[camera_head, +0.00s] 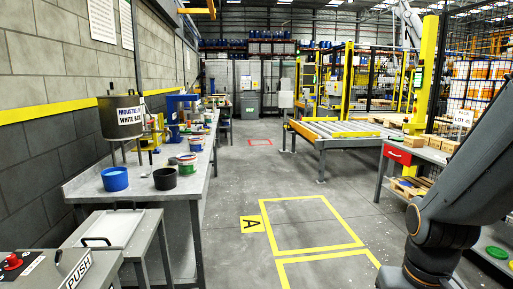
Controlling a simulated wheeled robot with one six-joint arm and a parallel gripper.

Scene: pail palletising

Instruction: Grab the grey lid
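I cannot make out a grey lid for certain in the head view. A green round lid-like disc (497,252) lies low at the right edge, partly beside my arm. My dark arm fills the right side of the view, and my gripper is not in view, so its state is hidden. Small coloured items farther along the bench are too small to tell.
A dark tank labelled "INDUSTRIAL WHITE" (121,117) stands by the left wall. A push-button panel (40,270) is at front left. A roller conveyor (335,128) stands centre right, with a red-drawered bench (398,156) nearer. The middle floor with yellow outlines (310,224) is clear.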

